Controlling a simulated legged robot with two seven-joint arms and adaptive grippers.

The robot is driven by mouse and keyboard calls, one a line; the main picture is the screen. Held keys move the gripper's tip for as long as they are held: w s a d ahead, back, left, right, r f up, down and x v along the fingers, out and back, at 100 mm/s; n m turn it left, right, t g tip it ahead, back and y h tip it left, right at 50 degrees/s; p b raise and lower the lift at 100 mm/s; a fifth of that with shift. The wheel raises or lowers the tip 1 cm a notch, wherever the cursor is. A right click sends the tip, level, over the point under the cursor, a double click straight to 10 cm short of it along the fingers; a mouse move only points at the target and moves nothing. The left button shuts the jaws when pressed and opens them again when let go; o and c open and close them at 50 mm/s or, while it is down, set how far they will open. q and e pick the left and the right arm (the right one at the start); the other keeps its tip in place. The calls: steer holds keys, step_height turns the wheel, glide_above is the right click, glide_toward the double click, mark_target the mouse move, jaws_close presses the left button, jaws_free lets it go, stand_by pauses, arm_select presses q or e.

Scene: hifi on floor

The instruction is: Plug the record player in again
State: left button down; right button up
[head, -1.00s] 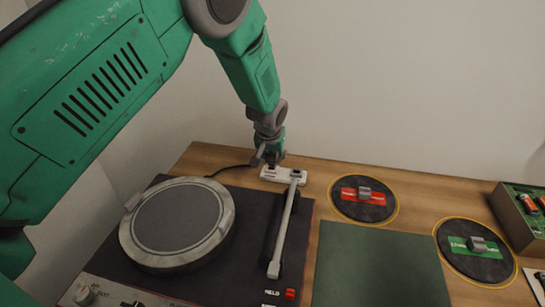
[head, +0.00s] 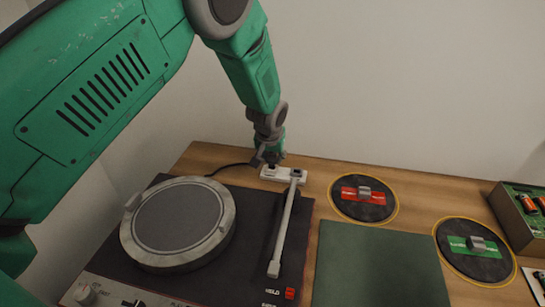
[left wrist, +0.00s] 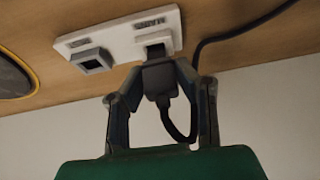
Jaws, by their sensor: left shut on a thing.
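The record player (head: 178,220) sits on the wooden top with its platter and tonearm in view. A white socket strip (head: 283,175) lies behind it, and it also shows in the left wrist view (left wrist: 115,43). My left gripper (head: 270,158) is over the strip's left end. In the left wrist view my left gripper (left wrist: 160,76) is shut on a black plug (left wrist: 160,82) with a cable. The plug is lined up with the socket marked MAINS and appears to touch it. I cannot tell how deep it sits. The strip's other socket (left wrist: 92,61) is empty. My right gripper is not in view.
A red block on a round dark pad (head: 363,211) and a green block on another pad (head: 483,268) lie to the right. A dark green mat (head: 380,270) is beside the player. A box (head: 515,220) stands far right. The wall is close behind.

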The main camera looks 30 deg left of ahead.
arm_select(q)
steer(key=shift+f, duration=0.65)
stand_by(0.3)
steer(key=shift+f, duration=0.2)
stand_by(2.3)
steer(key=c, duration=1.2)
jaws_free()
